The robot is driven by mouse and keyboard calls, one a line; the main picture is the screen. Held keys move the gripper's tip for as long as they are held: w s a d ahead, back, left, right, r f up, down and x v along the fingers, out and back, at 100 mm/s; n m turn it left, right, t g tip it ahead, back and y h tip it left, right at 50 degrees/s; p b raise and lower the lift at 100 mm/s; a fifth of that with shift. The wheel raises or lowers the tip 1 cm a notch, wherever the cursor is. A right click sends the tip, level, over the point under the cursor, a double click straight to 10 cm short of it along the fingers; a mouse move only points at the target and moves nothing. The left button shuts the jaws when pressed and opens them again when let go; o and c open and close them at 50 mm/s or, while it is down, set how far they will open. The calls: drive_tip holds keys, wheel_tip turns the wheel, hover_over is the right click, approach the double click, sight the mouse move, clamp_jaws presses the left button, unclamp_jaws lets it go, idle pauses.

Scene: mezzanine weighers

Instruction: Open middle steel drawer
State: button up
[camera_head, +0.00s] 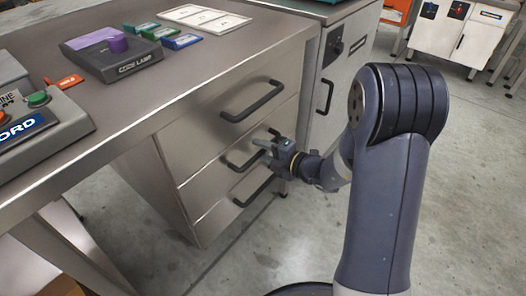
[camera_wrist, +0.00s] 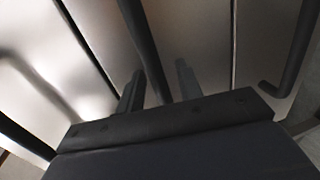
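The steel cabinet has three stacked drawers, all looking closed. The middle drawer (camera_head: 204,169) has a dark bar handle (camera_head: 236,164), partly hidden behind my gripper (camera_head: 268,146). In the wrist view the middle handle (camera_wrist: 139,35) runs down between the two fingers of my gripper (camera_wrist: 158,86). The fingers are apart, one on each side of the bar. The left finger looks close to the bar, and a gap shows on the right; I cannot tell whether either touches.
The upper drawer's handle (camera_head: 253,101) and the lower drawer's handle (camera_head: 254,191) lie close above and below. The worktop (camera_head: 190,95) overhangs the drawers. A grey cabinet (camera_head: 340,85) stands beside them. The floor (camera_head: 270,240) in front is clear.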

drive_tip(key=shift+c, duration=0.5)
clamp_jaws()
drive_tip(key=shift+d, duration=0.1)
